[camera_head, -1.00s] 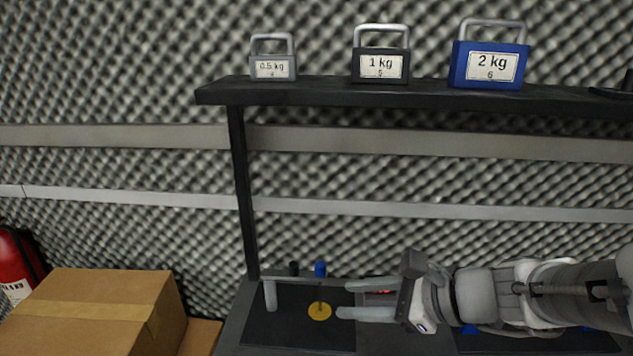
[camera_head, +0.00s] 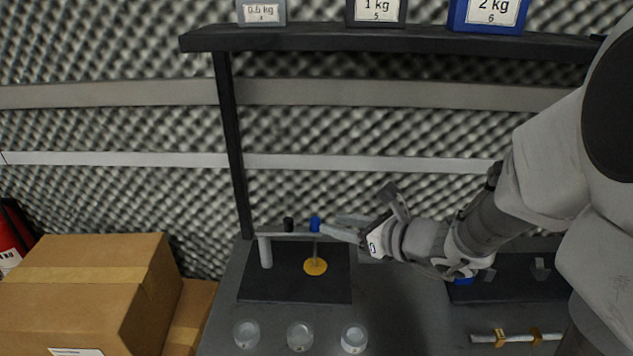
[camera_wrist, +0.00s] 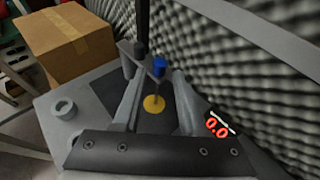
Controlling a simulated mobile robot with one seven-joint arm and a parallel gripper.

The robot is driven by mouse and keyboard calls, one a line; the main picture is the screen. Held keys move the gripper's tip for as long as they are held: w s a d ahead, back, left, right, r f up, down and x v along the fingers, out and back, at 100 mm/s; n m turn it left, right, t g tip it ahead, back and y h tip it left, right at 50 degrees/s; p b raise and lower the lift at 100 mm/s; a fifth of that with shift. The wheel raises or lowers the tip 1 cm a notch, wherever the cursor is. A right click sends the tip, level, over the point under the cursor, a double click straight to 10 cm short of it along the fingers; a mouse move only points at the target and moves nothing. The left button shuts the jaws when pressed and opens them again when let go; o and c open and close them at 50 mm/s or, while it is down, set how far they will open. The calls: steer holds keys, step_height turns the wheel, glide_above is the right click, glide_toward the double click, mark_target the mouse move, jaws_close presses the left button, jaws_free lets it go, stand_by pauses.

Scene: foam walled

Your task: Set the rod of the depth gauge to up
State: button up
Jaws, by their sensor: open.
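The depth gauge stands on a dark base plate (camera_head: 262,289), with a grey post (camera_head: 265,252) and a crossbar at its top. A thin upright rod (camera_head: 315,248) runs from a blue knob (camera_head: 315,224) at crossbar height down to a yellow disc (camera_head: 315,266), low at the plate. A black knob (camera_head: 289,224) sits on the crossbar beside it. My gripper (camera_head: 336,226) is open and comes from the right, its fingertips close to the blue knob. In the wrist view, the blue knob (camera_wrist: 159,66) shows between and just beyond the fingertips (camera_wrist: 158,86); contact cannot be told.
Clear round cups (camera_head: 300,335) stand in front of the plate. A red 0.0 display (camera_wrist: 217,127) shows at right in the wrist view. A shelf (camera_head: 400,40) with weights spans above. A cardboard box (camera_head: 90,285) is at left. Foam covers the wall behind.

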mark_target(316, 219)
steer(key=x, duration=0.7)
steer(key=shift+w+a+f+b, duration=0.1)
steer(key=shift+w+a+b, duration=0.05)
steer(key=shift+b, duration=0.25)
jaws_close()
stand_by(0.9)
